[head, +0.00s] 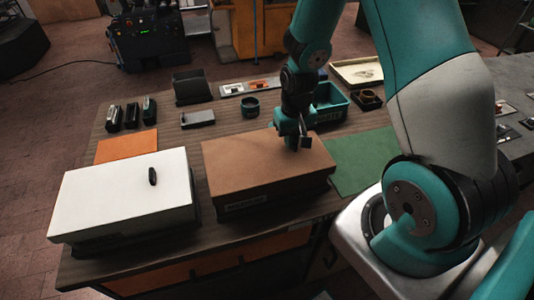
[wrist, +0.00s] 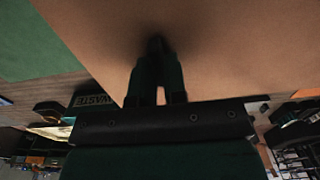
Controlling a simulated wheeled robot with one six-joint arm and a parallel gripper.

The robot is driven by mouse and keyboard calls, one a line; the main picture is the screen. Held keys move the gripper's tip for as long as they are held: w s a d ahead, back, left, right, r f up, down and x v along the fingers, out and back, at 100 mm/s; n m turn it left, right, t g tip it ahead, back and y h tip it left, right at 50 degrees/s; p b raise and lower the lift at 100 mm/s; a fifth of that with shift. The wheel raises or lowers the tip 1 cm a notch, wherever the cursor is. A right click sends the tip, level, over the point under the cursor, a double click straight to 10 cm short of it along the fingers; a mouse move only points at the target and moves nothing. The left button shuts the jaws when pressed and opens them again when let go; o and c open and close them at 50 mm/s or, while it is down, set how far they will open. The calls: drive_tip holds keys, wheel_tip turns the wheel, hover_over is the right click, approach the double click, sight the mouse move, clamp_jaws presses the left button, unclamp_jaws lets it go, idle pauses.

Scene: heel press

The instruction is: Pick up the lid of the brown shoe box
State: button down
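The brown shoe box lid (head: 250,165) sits on its dark box body, right of the white box, and looks level. My gripper (head: 298,146) points down at the far right part of the lid. In the wrist view the lid (wrist: 225,45) fills the upper middle. There my gripper's two fingers (wrist: 158,55) are close together, with a narrow gap between them. Their tips meet at a small dark shape on the lid, which looks like its knob. The gripper hides most of this knob. I see no clear gap between lid and box.
A white box (head: 120,195) with a dark knob stands close on the left. A green mat (head: 362,160) lies to the right, and a teal bin (head: 330,103) stands behind. An orange mat (head: 126,147) and several small dark items lie at the back left.

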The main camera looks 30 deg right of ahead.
drive_tip(key=shift+r, duration=0.1)
wheel_tip(320, 180, up, 20)
drive_tip(key=b, duration=0.2)
idle(0.4)
